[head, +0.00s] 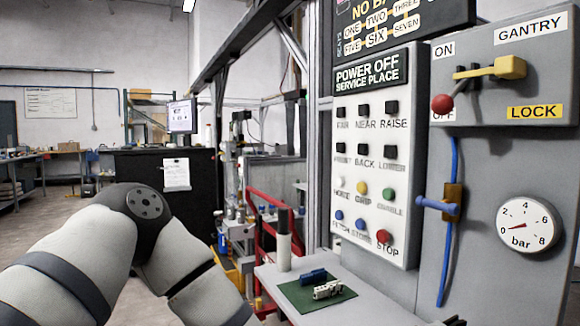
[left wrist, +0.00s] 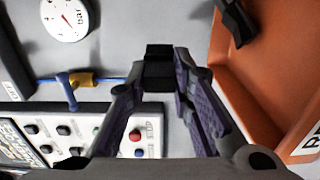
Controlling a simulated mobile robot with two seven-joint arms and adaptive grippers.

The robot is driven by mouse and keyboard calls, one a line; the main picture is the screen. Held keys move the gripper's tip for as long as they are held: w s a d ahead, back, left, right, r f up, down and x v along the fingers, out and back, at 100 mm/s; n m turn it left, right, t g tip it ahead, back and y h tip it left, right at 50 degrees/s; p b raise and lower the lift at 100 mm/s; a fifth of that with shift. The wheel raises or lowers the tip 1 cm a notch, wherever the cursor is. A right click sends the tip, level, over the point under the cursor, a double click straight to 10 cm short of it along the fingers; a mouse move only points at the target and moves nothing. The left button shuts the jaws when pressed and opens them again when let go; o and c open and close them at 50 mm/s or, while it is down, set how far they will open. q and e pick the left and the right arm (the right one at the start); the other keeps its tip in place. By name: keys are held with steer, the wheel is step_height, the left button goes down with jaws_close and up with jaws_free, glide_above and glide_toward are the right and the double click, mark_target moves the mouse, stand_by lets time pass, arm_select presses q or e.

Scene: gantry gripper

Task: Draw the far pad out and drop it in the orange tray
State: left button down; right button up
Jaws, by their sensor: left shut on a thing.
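In the left wrist view my left gripper (left wrist: 160,82) is shut on a black pad (left wrist: 158,52), which sits between its fingertips. The orange tray (left wrist: 285,65) is at the right of that view, beside the gripper. The held pad appears left of the tray's wall, in front of the grey panel. Another dark piece (left wrist: 234,22) shows at the top, against the orange tray; I cannot tell whether it rests in it. The head view shows my left arm but not its gripper or the tray. My right gripper is in neither view.
The control panel (head: 372,225) with buttons, the gantry lock lever (head: 490,68), the blue valve handle (head: 437,206) and the pressure gauge (head: 527,223) stand at the right. A shelf (head: 345,312) holds a green mat (head: 300,297) with small parts and a white cylinder (head: 284,252).

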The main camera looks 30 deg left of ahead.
arm_select(q)
step_height(320, 180, down, 2)
steer(key=shift+r, duration=0.1)
steer(key=c, duration=1.3)
jaws_free()
steer(key=shift+c, duration=0.2)
steer(key=v, duration=1.2)
steer(key=shift+d, duration=0.1)
